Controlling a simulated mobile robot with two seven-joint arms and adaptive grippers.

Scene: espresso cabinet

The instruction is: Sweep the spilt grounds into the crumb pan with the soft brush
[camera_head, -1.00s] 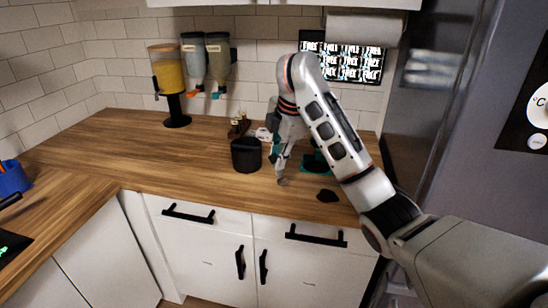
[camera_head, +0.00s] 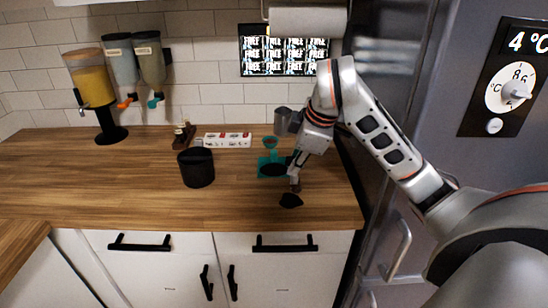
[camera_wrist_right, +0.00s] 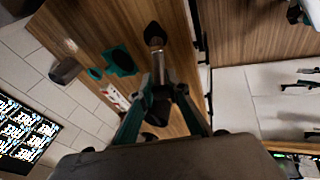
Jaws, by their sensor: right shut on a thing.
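My right gripper (camera_head: 302,160) is shut on the soft brush (camera_head: 295,184), which points down at the counter. In the right wrist view the gripper (camera_wrist_right: 160,95) holds the brush (camera_wrist_right: 157,52) between its fingers. The spilt grounds (camera_head: 290,201) form a dark patch near the counter's front edge, just in front of the brush tip. In the wrist view the grounds (camera_wrist_right: 153,29) show right by the tip; contact is unclear. A teal pan with a dark middle (camera_head: 262,166), apparently the crumb pan, lies behind the brush, slightly left. My left gripper is not in view.
A black round container (camera_head: 197,168) stands left of the pan. A white power strip (camera_head: 226,140), a small teal item (camera_head: 270,141) and a grey cup (camera_head: 287,121) are behind. Dispensers (camera_head: 122,65) stand back left. The fridge (camera_head: 430,120) bounds the right. The left counter is clear.

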